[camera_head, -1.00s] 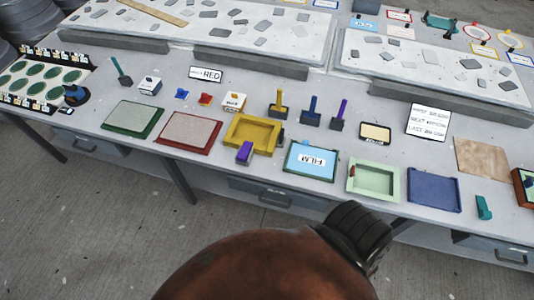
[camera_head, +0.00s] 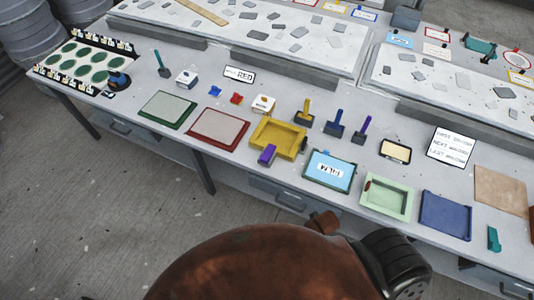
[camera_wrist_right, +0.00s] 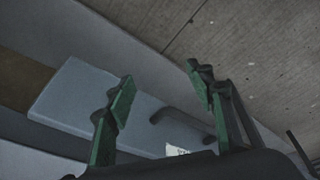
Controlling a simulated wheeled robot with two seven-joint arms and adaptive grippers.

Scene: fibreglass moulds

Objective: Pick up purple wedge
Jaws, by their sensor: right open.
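A small purple block (camera_head: 267,155), which looks like the purple wedge, sits at the front of the yellow tray (camera_head: 260,143), close to the table's front edge. I cannot tell whether it touches the tray. My right gripper (camera_wrist_right: 163,95) shows in the right wrist view with its two green-padded fingers apart and nothing between them. Behind the fingers are a grey drawer front (camera_wrist_right: 75,98) with a dark handle and the floor; the wedge is not in that view. My left gripper is not in the head view.
The green-rimmed tray (camera_head: 166,110) and the red-rimmed tray (camera_head: 218,129) lie left of the yellow tray. The blue film panel (camera_head: 330,172) and the pale green tray (camera_head: 388,192) lie right. Stamps with upright handles, one purple (camera_head: 360,130), stand behind. Drawers hang below the tabletop.

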